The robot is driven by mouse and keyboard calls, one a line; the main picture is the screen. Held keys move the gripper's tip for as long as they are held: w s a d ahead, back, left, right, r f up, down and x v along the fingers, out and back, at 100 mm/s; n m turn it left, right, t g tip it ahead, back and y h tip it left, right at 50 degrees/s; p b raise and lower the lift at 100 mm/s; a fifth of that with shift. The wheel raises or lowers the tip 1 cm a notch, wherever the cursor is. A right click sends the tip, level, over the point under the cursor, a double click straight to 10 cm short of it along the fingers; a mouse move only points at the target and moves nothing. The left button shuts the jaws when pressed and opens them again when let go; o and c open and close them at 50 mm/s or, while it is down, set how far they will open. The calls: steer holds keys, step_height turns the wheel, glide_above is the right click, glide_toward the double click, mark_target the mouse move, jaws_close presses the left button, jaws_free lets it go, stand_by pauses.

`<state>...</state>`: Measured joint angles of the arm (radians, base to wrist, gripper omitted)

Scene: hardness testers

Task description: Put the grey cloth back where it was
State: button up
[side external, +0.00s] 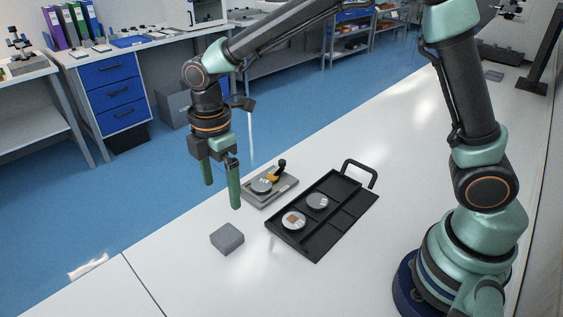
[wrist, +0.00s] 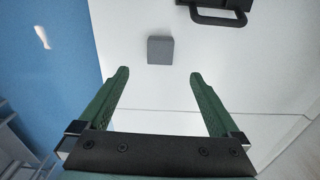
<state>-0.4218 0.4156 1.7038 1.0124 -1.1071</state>
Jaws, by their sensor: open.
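The grey cloth (side external: 227,238) looks like a small thick square, lying flat on the white bench, left of the black tray and apart from it. It also shows in the wrist view (wrist: 160,50), just beyond the fingertips and centred between them. My gripper (side external: 222,194) has green fingers pointing down, above the bench and up from the cloth in the side view. In the wrist view my gripper (wrist: 159,76) is wide open with nothing between its fingers. No part of the cloth is hidden in the side view.
A black divided tray (side external: 336,229) with a raised handle holds two round discs. Behind it, a grey plate (side external: 284,192) carries a disc and a small black-and-yellow device. The bench edge drops to a blue floor (side external: 60,215) at left. The bench's near left is clear.

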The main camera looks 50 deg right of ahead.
steer(key=s+d+r+m+t, duration=0.2)
steer(key=s+d+r+m, duration=0.3)
steer(key=d+m, duration=0.3)
steer(key=s+d+r+m+t, duration=0.3)
steer(key=s+d+r+m, duration=0.3)
steer(key=d+m, duration=0.3)
steer(key=shift+s+d+m, duration=0.25)
steer(key=shift+d+m, duration=0.05)
steer(key=shift+d, duration=0.15)
